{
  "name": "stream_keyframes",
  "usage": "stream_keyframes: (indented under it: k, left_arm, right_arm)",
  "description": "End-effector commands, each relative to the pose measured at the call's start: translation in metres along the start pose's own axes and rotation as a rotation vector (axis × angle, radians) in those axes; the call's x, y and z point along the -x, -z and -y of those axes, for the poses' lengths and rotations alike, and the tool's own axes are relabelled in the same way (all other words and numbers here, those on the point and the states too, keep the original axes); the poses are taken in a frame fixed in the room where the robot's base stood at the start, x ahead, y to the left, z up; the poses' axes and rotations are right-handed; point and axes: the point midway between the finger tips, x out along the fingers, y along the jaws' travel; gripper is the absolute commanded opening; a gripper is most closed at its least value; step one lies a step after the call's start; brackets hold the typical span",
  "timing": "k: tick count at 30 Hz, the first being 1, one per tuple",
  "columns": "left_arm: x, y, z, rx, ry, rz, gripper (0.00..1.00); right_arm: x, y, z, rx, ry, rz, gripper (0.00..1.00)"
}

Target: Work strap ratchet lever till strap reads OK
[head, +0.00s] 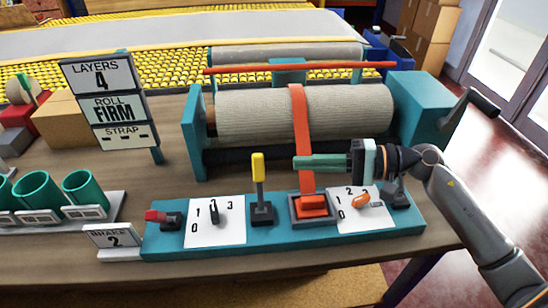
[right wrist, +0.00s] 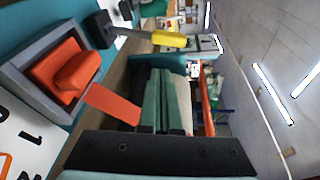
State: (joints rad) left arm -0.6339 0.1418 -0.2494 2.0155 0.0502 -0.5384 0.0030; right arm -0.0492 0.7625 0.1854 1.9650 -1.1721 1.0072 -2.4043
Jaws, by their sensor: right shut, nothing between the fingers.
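The orange strap (head: 299,110) runs over the rolled rug (head: 250,112) and down to the ratchet. The ratchet's orange lever (head: 313,203) lies low in its grey frame (head: 298,219); it also shows in the right wrist view (right wrist: 75,68). The sign's STRAP panel (head: 125,136) shows only dashes. My right gripper (head: 297,162) is shut and empty, its green fingers pointing left, above the ratchet and in front of the strap. In the right wrist view its fingers (right wrist: 160,95) hide part of the strap (right wrist: 108,101). Contact cannot be told. My left gripper is not in view.
A yellow-topped lever (head: 258,170) stands left of the ratchet. Dials with a black knob (head: 213,213) and an orange knob (head: 361,200) flank them. A red-handled lever (head: 157,216) and a BRAKE 2 sign (head: 113,238) are at the left. Green cups (head: 38,190) stand farther left.

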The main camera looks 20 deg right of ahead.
Motion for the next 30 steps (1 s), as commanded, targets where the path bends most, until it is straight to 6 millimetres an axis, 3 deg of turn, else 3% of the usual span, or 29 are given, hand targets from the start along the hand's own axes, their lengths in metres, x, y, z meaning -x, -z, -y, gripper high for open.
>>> stream_keyframes:
  k: [6,19,23,30]
  left_arm:
    - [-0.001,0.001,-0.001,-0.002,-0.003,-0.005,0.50]
    - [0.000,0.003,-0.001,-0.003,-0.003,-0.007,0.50]
    - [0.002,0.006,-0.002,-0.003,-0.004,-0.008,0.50]
    - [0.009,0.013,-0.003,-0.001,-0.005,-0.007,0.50]
  right_arm:
    - [0.016,0.013,-0.004,-0.050,0.068,-0.063,0.00]
    - [0.014,0.014,-0.003,-0.052,0.072,-0.065,0.00]
    - [0.002,0.014,-0.001,-0.053,0.073,-0.063,0.00]
    - [-0.040,0.016,0.005,-0.052,0.074,-0.061,0.00]
